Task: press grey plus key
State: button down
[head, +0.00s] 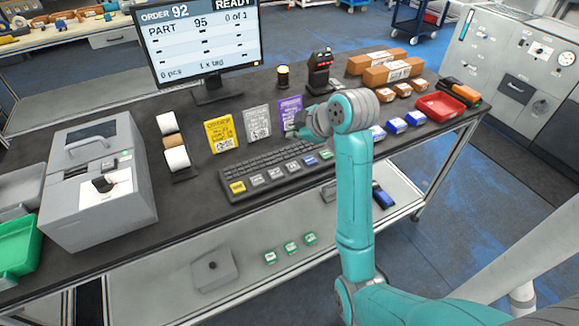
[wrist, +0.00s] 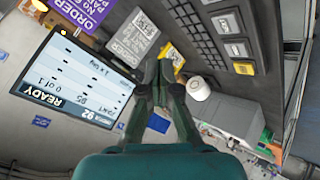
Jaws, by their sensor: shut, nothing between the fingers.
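The dark keyboard (head: 268,166) lies on the bench in the head view. Its front row has a yellow key (head: 237,187), several grey keys (head: 275,174), and a blue and a green key at the right end. The labels are too small to read, so I cannot tell which grey key bears a plus. In the wrist view the keyboard (wrist: 203,45) is at upper right, with grey keys (wrist: 237,49) and the yellow key (wrist: 243,68). My gripper (head: 291,133) is above the bench near the purple card, behind the keyboard's right part; its shut, empty fingertips (wrist: 158,65) show in the wrist view.
Yellow (head: 219,135), grey (head: 257,122) and purple (head: 289,109) cards stand behind the keyboard. The monitor (head: 205,45) is behind them. A label printer (head: 98,185) stands left. Boxes (head: 390,72) and a red tray (head: 440,106) are right.

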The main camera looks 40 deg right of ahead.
aim_at(294, 167)
jog(key=shift+f, duration=0.15)
jog(key=shift+f, duration=4.3)
jog(key=shift+f, duration=0.2)
jog(key=shift+f, duration=0.15)
jog(key=shift+f, duration=0.45)
jog(key=shift+r, duration=0.85)
jog(key=shift+r, duration=2.5)
